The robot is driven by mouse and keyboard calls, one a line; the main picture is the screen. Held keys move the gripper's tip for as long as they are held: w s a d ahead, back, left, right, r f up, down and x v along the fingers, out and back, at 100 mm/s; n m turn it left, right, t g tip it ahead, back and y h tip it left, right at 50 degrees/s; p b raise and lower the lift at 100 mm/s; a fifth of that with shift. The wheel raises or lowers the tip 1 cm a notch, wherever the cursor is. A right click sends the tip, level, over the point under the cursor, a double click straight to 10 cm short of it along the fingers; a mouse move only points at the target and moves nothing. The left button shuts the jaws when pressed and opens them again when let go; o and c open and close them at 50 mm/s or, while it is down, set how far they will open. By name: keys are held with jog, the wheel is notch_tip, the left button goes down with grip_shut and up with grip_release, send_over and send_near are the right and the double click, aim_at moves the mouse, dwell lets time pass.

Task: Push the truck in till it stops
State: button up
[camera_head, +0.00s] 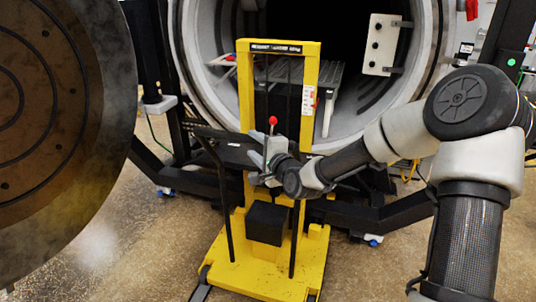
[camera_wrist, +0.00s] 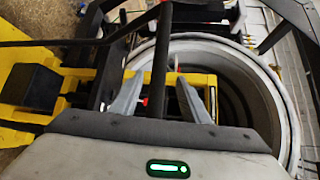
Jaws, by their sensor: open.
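The truck is a yellow loading truck (camera_head: 246,100) with an upright mast frame, a wide base and black upright bars. It stands in front of the round furnace opening (camera_head: 187,62), its mast upright. It also shows in the wrist view (camera_wrist: 105,65). My gripper (camera_head: 258,170) is open at the near side of the mast, just below a red-knobbed lever (camera_head: 272,121). In the wrist view, my gripper (camera_wrist: 160,98) has its fingers apart, with a black bar passing between or in front of them. I cannot tell whether they touch the truck.
A grey rack (camera_head: 330,75) shows inside the furnace, behind the mast. The big round door (camera_head: 60,120) stands open at left. Black furnace frame beams (camera_head: 375,215) run low on both sides of the truck. The speckled floor (camera_head: 120,250) is clear in front at left.

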jog(key=v, duration=0.9)
jog(key=shift+p, duration=0.45)
jog(key=shift+d, duration=0.1)
